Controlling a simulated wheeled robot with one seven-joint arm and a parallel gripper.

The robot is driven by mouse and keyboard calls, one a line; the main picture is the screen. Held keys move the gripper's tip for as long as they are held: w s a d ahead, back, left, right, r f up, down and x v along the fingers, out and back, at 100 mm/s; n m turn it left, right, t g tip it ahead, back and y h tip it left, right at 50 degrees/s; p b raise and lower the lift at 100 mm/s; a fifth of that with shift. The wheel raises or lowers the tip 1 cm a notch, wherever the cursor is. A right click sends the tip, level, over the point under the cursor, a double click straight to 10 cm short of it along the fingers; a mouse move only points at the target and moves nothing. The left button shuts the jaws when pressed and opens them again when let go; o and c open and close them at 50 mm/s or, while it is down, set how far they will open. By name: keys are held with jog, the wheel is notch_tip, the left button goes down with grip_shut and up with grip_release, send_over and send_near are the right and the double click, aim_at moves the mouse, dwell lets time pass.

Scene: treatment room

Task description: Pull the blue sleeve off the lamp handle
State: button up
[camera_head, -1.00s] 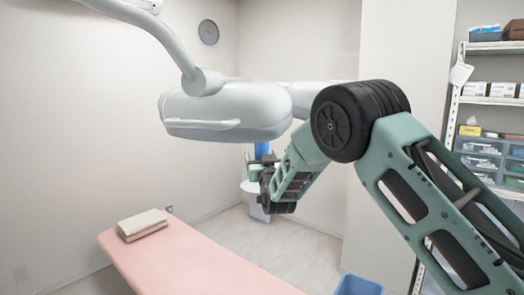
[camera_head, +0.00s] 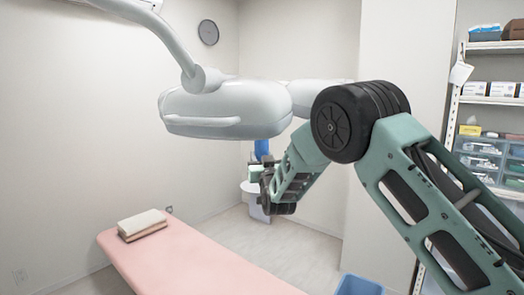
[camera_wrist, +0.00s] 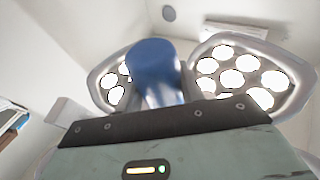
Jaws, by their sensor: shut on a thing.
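The lamp head (camera_head: 225,108) is a pale grey housing hanging from a curved arm. Its lit underside shows in the wrist view (camera_wrist: 202,87), with round white lights on both sides of the sleeve. The blue sleeve (camera_head: 262,150) hangs below the lamp's right part. In the wrist view the sleeve (camera_wrist: 153,65) is a rounded blue tube standing just beyond my gripper's dark edge. My gripper (camera_head: 266,178) is under the lamp, shut on the sleeve's lower part.
A pink treatment bed (camera_head: 195,262) with a folded towel or pillow (camera_head: 142,224) lies below left. A white stand or bin (camera_head: 255,203) is behind my gripper. A blue bin (camera_head: 358,286) stands at the bottom, and stocked shelves (camera_head: 490,120) at right.

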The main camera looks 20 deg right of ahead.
jog(key=shift+f+b, duration=1.05)
jog(key=shift+f, duration=0.15)
jog(key=shift+f, duration=0.15)
jog(key=shift+f+b, duration=2.35)
jog(key=shift+b, duration=0.35)
jog(key=shift+f, duration=0.1)
notch_tip(320, 180, down, 7)
jog(key=b, duration=0.7)
jog(key=shift+f+b, duration=0.15)
jog(key=shift+b, duration=0.25)
jog(key=s+b, duration=0.4)
jog(key=s, duration=0.5)
jog(key=shift+s+a+b, duration=0.15)
jog(key=shift+s+b, duration=0.15)
jog(key=shift+b, duration=0.05)
